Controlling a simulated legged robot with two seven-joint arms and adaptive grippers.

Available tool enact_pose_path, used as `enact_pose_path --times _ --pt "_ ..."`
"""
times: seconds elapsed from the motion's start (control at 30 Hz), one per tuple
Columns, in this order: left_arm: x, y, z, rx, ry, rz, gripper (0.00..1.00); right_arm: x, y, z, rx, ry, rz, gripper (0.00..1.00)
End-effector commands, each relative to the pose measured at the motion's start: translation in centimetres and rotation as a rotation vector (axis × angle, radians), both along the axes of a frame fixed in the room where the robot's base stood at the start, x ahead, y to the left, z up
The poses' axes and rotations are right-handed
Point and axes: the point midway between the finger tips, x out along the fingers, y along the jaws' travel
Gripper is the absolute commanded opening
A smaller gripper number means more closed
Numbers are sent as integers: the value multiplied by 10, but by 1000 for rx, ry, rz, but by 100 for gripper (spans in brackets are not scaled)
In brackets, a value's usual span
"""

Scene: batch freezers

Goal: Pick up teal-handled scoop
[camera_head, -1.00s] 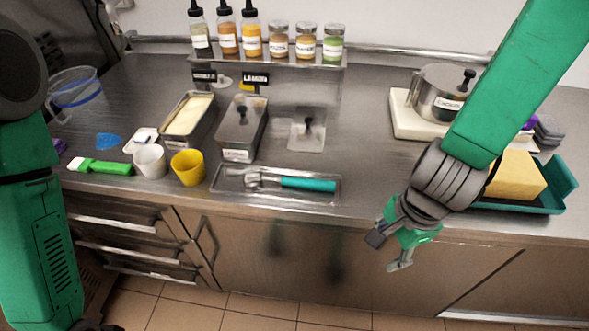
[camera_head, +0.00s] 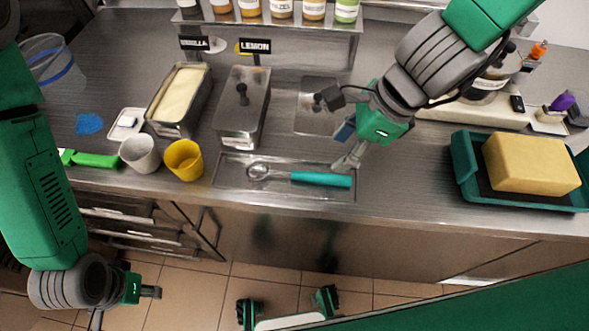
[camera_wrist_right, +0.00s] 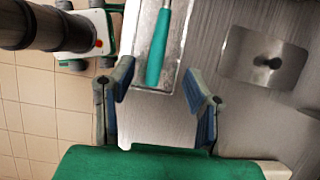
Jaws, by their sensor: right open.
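The teal-handled scoop (camera_head: 318,179) lies in a shallow metal tray (camera_head: 228,187) near the front edge of the counter, its metal head to the left and its handle to the right. My right gripper (camera_head: 345,131) is open and empty, above the counter just behind the handle's right end. In the right wrist view the teal handle (camera_wrist_right: 158,50) shows ahead, between and beyond the two blue-padded fingers (camera_wrist_right: 160,92), apart from them. My left gripper (camera_head: 125,305) hangs low in front of the counter at the lower left; its fingers are too unclear to read.
Left of the tray stand a yellow cup (camera_head: 184,160) and a white cup (camera_head: 139,153). Behind are a tub of pale ice cream (camera_head: 179,98), a lidded tub (camera_head: 242,108) and a lidded well (camera_head: 313,118). A teal tray (camera_head: 466,170) with a yellow block (camera_head: 530,163) stands at the right.

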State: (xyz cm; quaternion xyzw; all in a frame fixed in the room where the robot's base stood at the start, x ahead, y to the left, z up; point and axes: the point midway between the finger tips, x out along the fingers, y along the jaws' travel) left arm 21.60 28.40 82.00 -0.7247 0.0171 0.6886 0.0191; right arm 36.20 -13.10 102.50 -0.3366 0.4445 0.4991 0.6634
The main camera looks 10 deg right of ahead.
Motion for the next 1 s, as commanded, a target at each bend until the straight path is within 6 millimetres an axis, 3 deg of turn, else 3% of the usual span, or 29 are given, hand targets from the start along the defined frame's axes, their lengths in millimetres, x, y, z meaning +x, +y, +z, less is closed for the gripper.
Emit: enact_pose_path --times 0.03,0.2,0.43,0.73,1.0 --pt "-1 0 -11 0 1 0 40 1 2 -18 4 5 -1 43" --pt "0 0 -23 0 1 0 40 7 9 -44 7 5 -1 43" --pt "0 0 -28 0 0 -1 40 7 16 -56 6 2 -2 43" --pt "0 0 -43 0 0 0 40 11 41 -94 -1 4 -1 43" --pt "0 0 -43 0 0 0 40 11 39 -97 2 0 -2 43"
